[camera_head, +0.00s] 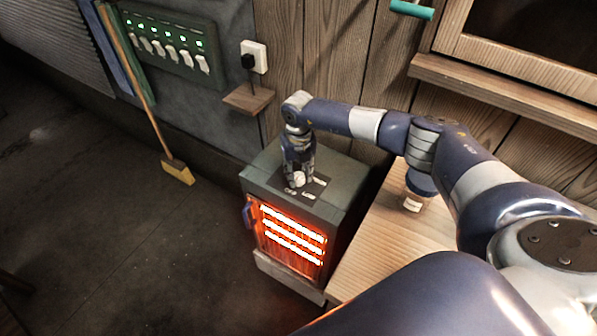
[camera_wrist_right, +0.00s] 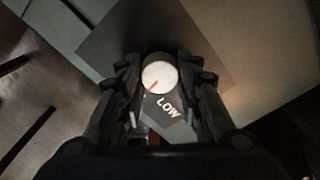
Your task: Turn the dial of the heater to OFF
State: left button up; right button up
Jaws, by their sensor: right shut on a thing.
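The heater (camera_head: 338,197) is a grey-green metal box with bright orange glowing bars on its front. Its dial (camera_head: 298,179) sits on a dark plate on top, with small white labels around it. In the right wrist view the dial (camera_wrist_right: 159,77) is a round white knob with a red mark pointing down and left, near the word LOW. My right gripper (camera_head: 299,183) points down over the heater top. In the wrist view its fingers (camera_wrist_right: 158,88) are on both sides of the dial and shut on it. My left gripper is not in view.
A wooden bench (camera_head: 375,248) with a small labelled jar (camera_head: 413,203) stands right of the heater. A small wall shelf (camera_head: 248,98) and plugged socket (camera_head: 254,57) are behind it. A broom (camera_head: 177,170) leans at the left. The floor there is clear.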

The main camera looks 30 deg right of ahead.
aim_at(298, 176)
jog(key=shift+m, duration=1)
jog(key=o, duration=1.1)
jog(key=shift+r, duration=0.1)
notch_tip(298, 176, up, 12)
jog(key=shift+f, duration=0.1)
